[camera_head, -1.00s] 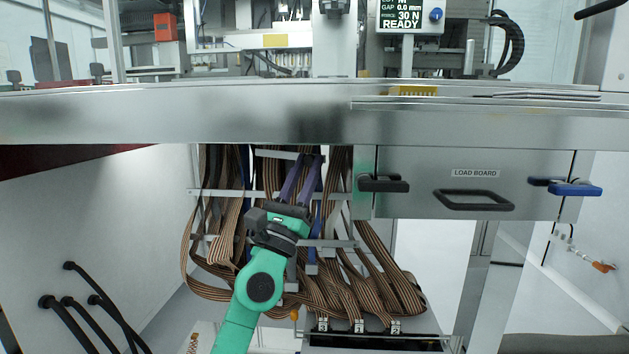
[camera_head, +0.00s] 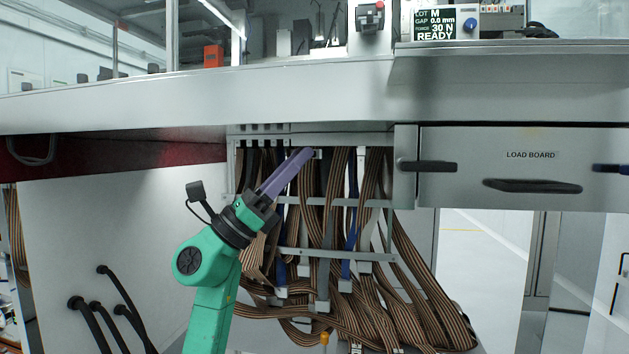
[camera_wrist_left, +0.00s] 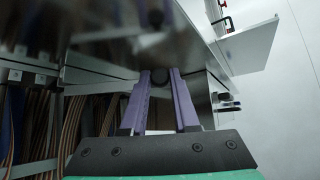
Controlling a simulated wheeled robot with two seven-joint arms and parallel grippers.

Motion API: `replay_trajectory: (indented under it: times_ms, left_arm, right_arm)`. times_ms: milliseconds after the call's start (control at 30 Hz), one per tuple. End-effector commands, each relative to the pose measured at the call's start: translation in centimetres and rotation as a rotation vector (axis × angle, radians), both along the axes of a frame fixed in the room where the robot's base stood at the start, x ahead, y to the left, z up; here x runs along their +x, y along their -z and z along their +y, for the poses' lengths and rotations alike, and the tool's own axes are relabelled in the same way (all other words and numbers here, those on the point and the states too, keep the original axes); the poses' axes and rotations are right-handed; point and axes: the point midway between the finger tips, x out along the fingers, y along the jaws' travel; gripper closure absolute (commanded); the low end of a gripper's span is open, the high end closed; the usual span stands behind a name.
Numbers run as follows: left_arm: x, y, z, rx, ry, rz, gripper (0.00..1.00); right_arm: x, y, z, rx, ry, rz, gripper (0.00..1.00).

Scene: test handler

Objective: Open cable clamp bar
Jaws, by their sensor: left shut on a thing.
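My left gripper (camera_head: 308,153) reaches up with its purple fingers to the top of the cable opening under the machine's table. In the left wrist view its fingers (camera_wrist_left: 160,74) are shut on a dark round knob (camera_wrist_left: 159,77) under the table's underside. Grey horizontal bars cross the brown ribbon cables; one is an upper bar (camera_head: 345,201), another a lower bar (camera_head: 330,255). Which of them is the clamp bar, and whether the knob belongs to it, I cannot tell. My right gripper is not in view.
The brown ribbon cables (camera_head: 405,300) hang and bunch below the opening. A grey LOAD BOARD drawer (camera_head: 500,168) with dark handles is to the right. The table's front edge (camera_head: 300,95) runs above my gripper. Black hoses (camera_head: 110,310) stick out at lower left.

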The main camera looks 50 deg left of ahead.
Motion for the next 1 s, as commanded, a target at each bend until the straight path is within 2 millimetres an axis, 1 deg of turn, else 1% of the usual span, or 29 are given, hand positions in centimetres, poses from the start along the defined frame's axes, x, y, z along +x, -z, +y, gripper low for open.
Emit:
replay_trajectory:
  times_ms: [33, 100, 400, 933, 967, 1000]
  left_arm:
    - [-0.4, 0.4, 0.3, 0.002, 0.033, 0.0, 1.0]
    - [-0.9, 0.3, 0.7, 0.002, 0.078, 0.002, 1.0]
    - [-2.3, 0.1, 2.0, 0.004, 0.206, 0.003, 1.0]
    - [-2.6, 0.1, 2.2, 0.003, 0.234, 0.005, 1.0]
    - [-2.6, 0.1, 2.2, 0.003, 0.234, 0.005, 0.68]
    - [-2.5, 0.1, 2.2, 0.004, 0.233, 0.004, 0.52]
  right_arm:
    - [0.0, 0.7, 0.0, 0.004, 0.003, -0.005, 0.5]
    - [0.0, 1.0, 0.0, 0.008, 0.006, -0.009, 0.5]
    - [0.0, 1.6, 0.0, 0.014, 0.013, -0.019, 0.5]
    - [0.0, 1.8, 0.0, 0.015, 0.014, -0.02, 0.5]
    - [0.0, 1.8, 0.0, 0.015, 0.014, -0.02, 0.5]
    - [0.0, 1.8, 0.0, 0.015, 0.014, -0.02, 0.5]
